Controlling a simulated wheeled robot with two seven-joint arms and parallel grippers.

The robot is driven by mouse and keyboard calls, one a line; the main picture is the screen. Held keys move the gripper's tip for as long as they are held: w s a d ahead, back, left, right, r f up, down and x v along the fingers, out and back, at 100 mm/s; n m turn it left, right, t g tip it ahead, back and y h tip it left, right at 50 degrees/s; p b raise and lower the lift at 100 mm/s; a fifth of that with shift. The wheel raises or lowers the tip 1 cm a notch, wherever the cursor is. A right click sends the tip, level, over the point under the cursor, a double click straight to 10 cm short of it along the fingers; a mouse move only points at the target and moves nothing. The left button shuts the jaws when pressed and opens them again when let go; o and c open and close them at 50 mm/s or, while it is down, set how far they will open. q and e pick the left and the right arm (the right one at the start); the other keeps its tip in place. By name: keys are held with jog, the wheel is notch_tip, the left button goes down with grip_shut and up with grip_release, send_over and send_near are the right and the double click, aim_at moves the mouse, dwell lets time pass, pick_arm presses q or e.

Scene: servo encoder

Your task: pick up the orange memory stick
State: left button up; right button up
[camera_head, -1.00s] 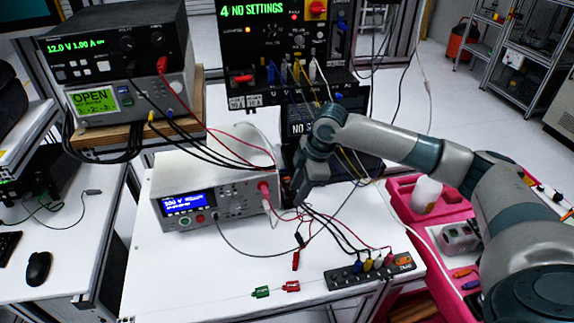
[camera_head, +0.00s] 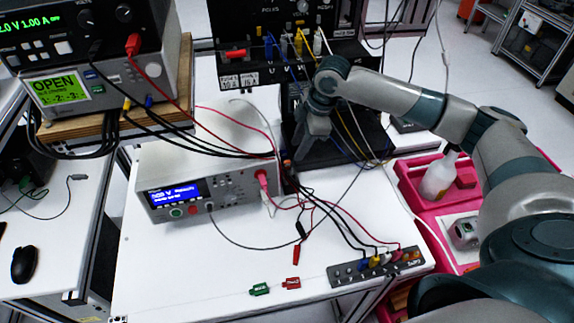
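A small orange piece (camera_head: 412,256), which looks like the memory stick, sits at the right end of a black socket strip (camera_head: 345,281) at the front right of the white table. It is too small to make out clearly. My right gripper (camera_head: 293,168) points down over the back of the table, beside the bench meter and in front of a dark screen. It is well behind and left of the orange piece and apart from it. Its fingers blend into cables and the dark background. My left gripper is out of view.
A white bench meter (camera_head: 205,185) stands on the table (camera_head: 190,270). Black, red, blue and yellow cables run to the strip. Green (camera_head: 259,289) and red (camera_head: 291,283) connectors lie at the front. A pink cart (camera_head: 412,184) stands right of the table.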

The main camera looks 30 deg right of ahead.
aim_at(287, 162)
jog(key=shift+p+x, duration=0.35)
jog(key=shift+x, duration=0.85)
jog(key=shift+w, duration=0.15)
jog(key=shift+w+a+f+p, duration=0.1)
jog(key=shift+w+f+p, duration=0.05)
jog(key=shift+f+p, duration=0.15)
jog(key=x, duration=0.1)
jog(key=p+x, duration=0.2)
jog(key=shift+w+a+f, duration=0.25)
jog(key=shift+w+a, duration=0.05)
jog(key=shift+w, duration=0.05)
jog(key=shift+w+f, duration=0.1)
jog(key=shift+f, duration=0.3)
